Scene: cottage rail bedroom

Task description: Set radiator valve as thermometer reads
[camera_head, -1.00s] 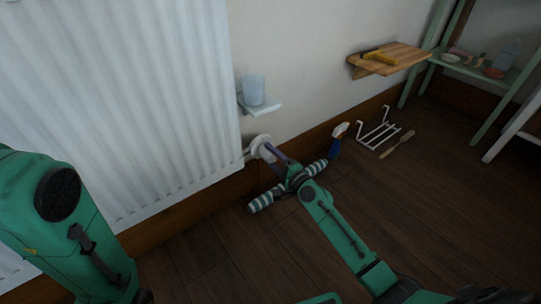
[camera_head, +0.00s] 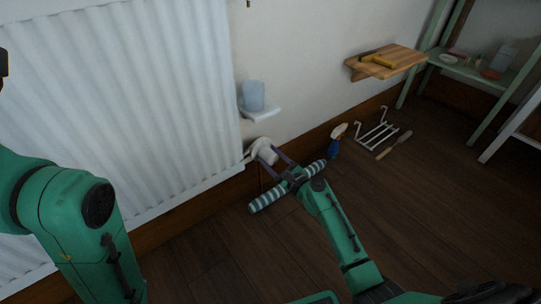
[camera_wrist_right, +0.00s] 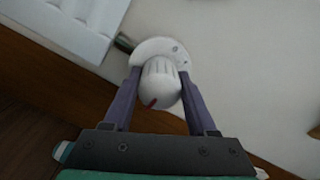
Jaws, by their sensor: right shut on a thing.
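The white radiator valve knob (camera_wrist_right: 160,86), with a red mark on its near side, sits on a round white plate by the wall. It also shows at the radiator's lower right corner in the head view (camera_head: 264,151). My right gripper (camera_head: 278,157) has its two purple fingers on either side of the knob and is shut on it; the fingers also show in the wrist view (camera_wrist_right: 157,90). The white ribbed radiator (camera_head: 120,100) fills the left. No thermometer can be made out. My left arm shows at the left, its gripper out of view.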

